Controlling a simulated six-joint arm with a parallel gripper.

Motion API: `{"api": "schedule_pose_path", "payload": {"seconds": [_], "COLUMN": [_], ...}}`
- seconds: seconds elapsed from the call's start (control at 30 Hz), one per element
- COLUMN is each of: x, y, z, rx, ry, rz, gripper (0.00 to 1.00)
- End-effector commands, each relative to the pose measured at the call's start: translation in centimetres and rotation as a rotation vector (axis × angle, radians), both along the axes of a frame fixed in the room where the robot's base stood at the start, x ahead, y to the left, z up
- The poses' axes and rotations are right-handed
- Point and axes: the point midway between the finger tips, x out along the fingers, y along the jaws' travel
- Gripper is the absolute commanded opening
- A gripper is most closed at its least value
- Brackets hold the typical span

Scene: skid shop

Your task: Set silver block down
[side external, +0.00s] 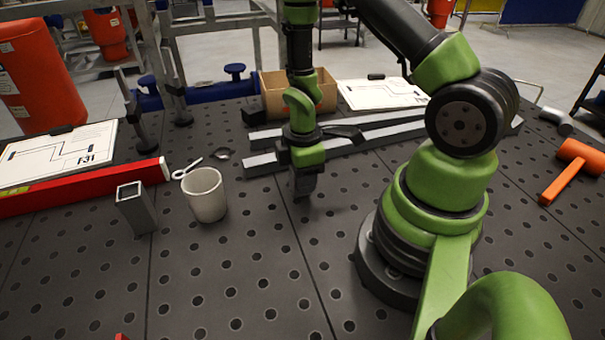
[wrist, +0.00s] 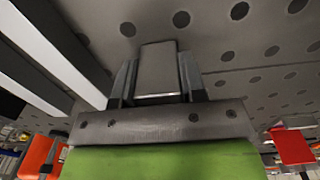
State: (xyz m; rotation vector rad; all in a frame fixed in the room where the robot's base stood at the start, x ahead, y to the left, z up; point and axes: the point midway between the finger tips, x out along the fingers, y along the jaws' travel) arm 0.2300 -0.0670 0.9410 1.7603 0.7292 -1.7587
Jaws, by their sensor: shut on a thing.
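My gripper (side external: 304,184) points down over the dark perforated table, left of my arm's base in the side view. In the wrist view my gripper (wrist: 157,84) is shut on the silver block (wrist: 157,68), with a dark finger on either side of it. The block's plain flat face shows there, and the tabletop lies beyond it. In the side view the block is hard to make out among the dark fingers. The fingertips are low, close to the tabletop; I cannot tell whether the block touches it.
Long metal bars (side external: 262,163) lie just behind my gripper. A white mug (side external: 206,195), grey square tube (side external: 135,208) and red level (side external: 90,186) stand or lie to the left. An orange mallet (side external: 564,178) lies far right. The table in front is clear.

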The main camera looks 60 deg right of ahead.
Motion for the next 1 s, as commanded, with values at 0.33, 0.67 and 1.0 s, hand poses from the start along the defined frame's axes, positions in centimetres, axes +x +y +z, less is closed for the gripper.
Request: {"api": "schedule_pose_path", "payload": {"seconds": [0.33,0.67,1.0], "x": [0.0,0.1,0.1], "y": [0.0,0.0,0.0], "z": [-0.2,1.9,8.3], "rx": [0.000,-0.001,-0.002], "ry": [0.000,-0.004,-0.006], "rz": [0.000,-0.001,-0.001], "gripper": [0.64,0.64,0.64]}}
